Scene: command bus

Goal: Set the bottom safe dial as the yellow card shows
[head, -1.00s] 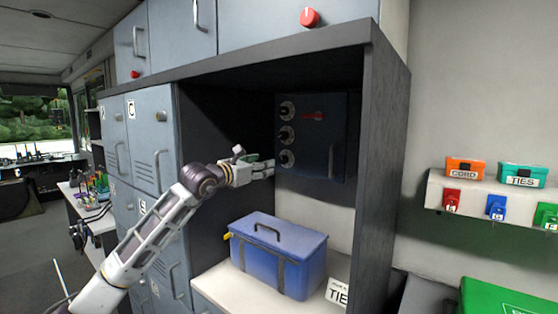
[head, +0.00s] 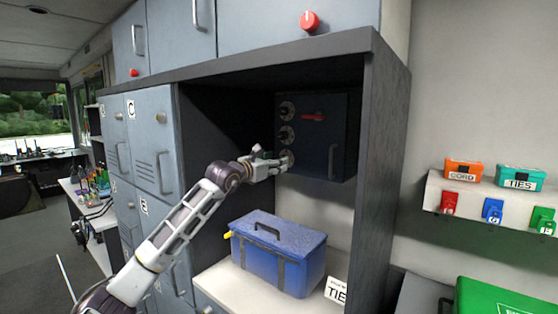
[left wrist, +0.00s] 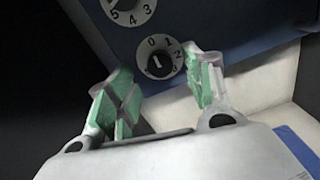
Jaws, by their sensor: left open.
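The bottom dial (head: 288,158) is just beyond my left gripper (head: 274,162). In the left wrist view the bottom dial (left wrist: 158,60) has a white face with numbers and a black knob with a white mark. My left gripper (left wrist: 162,85) is open, its green-padded fingers apart on either side below the dial, with nothing between them. Another dial (left wrist: 130,8) is partly cut off above. I see no yellow card.
The bay's dark side walls (head: 382,150) flank the arm. At right, a small shelf (head: 480,205) holds CORD and TIES boxes.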

